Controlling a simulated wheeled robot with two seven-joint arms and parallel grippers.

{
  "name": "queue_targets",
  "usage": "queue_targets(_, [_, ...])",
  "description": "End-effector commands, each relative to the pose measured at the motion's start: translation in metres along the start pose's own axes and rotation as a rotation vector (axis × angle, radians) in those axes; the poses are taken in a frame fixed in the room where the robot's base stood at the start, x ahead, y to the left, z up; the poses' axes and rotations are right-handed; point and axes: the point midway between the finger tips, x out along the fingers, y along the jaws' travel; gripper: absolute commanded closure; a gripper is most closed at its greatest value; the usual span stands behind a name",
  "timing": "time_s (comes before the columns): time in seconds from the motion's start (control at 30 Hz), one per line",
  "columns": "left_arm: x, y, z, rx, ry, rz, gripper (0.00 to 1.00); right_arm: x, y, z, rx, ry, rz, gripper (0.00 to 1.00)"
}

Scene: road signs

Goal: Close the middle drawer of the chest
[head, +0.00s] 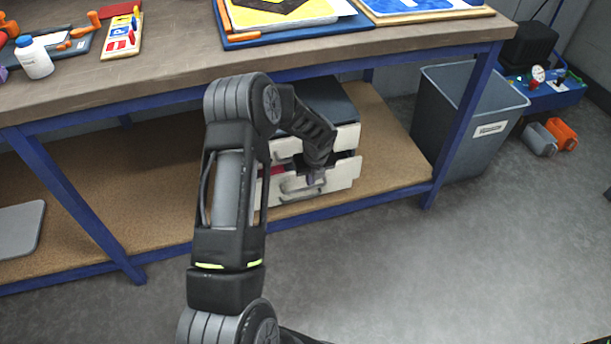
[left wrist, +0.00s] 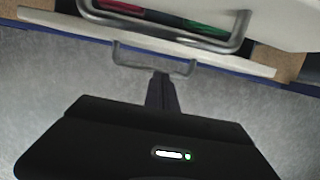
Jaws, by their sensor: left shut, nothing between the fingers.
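The chest (head: 340,100) has a dark top and pale drawer fronts and stands on the lower shelf under the workbench. An upper drawer front (head: 346,138) and a lower drawer front (head: 342,179) with a grey handle show. The lower drawer is pulled out, with something red inside; I cannot tell whether it is the middle one. My left gripper (head: 318,176) is shut and empty at the drawer fronts, its arm hiding part of the chest. In the left wrist view its fingers (left wrist: 161,85) point at a handle (left wrist: 155,60); contact is unclear. My right gripper is not in view.
The workbench top (head: 165,72) overhangs the chest. A blue bench leg (head: 465,125) and a grey bin (head: 465,105) stand to the right. The brown shelf (head: 395,150) is bare beside the chest, and the floor (head: 450,260) in front is clear.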

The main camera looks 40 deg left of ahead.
Motion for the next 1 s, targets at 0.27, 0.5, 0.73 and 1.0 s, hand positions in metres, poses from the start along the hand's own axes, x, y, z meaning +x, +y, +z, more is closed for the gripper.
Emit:
queue_targets(0.27, [-0.059, -0.006, -0.003, 0.000, -0.003, -0.003, 1.00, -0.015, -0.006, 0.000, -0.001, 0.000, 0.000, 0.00])
queue_targets(0.5, [-0.095, -0.005, -0.004, 0.000, -0.001, 0.000, 1.00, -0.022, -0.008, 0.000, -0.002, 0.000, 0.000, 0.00])
queue_targets(0.73, [-0.102, -0.005, -0.004, 0.000, 0.000, 0.000, 1.00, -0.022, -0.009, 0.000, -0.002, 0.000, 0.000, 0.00])
queue_targets(1.0, [-0.099, -0.001, -0.003, -0.006, 0.001, 0.004, 1.00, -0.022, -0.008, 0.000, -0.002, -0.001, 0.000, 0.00])
